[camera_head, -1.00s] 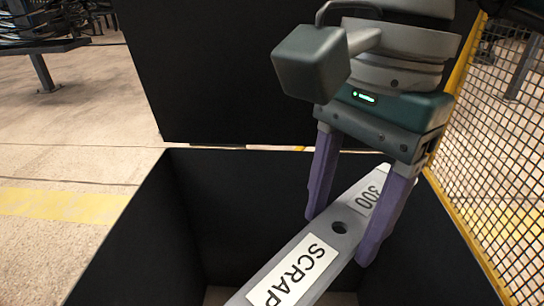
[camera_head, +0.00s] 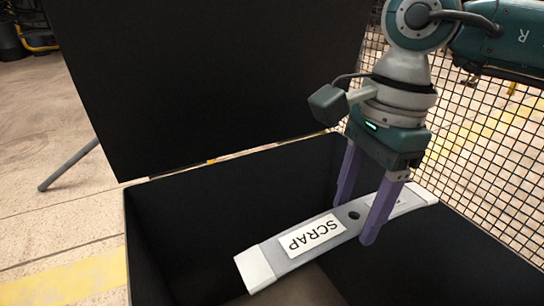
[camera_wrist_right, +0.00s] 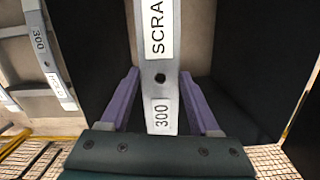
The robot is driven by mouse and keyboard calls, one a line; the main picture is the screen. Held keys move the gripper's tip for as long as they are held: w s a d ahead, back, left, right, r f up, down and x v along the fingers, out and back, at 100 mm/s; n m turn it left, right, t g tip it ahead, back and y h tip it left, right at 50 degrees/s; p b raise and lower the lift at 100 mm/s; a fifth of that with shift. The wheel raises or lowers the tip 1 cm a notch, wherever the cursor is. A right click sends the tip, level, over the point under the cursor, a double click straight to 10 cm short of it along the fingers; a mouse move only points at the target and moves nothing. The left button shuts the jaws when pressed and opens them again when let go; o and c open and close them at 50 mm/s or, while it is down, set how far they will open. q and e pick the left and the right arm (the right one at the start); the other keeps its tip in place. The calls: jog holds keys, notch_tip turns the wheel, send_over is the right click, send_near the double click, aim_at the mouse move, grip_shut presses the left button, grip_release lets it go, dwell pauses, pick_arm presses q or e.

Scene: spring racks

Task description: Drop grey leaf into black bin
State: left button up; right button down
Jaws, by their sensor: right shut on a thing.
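The grey leaf (camera_head: 312,237) is a long, slightly curved bar with a hole, pale ends and a white SCRAP label. My right gripper (camera_head: 355,222) is shut on it, one purple finger on each side near the hole. The leaf hangs tilted over the open mouth of the black bin (camera_head: 225,207), its labelled end lower left. In the right wrist view, the leaf (camera_wrist_right: 160,55) lies between the two fingers, with a 300 label near the palm. My left gripper is not in view.
A tall black panel (camera_head: 205,85) stands behind the bin opening. A wire mesh fence (camera_head: 475,130) runs along the right. In the right wrist view, another grey bar labelled 300 (camera_wrist_right: 48,50) shows at the left. Bare floor lies left of the bin.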

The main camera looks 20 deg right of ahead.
notch_tip(320, 180, down, 17)
jog(key=b, duration=1.3)
jog(key=shift+f, duration=0.15)
jog(key=c, duration=0.5)
grip_release()
jog(key=o, duration=0.5)
jog(key=shift+d, duration=0.1)
jog(key=shift+c, duration=0.2)
notch_tip(320, 180, up, 10)
jog(key=d+p, duration=0.1)
jog(key=p, duration=0.1)
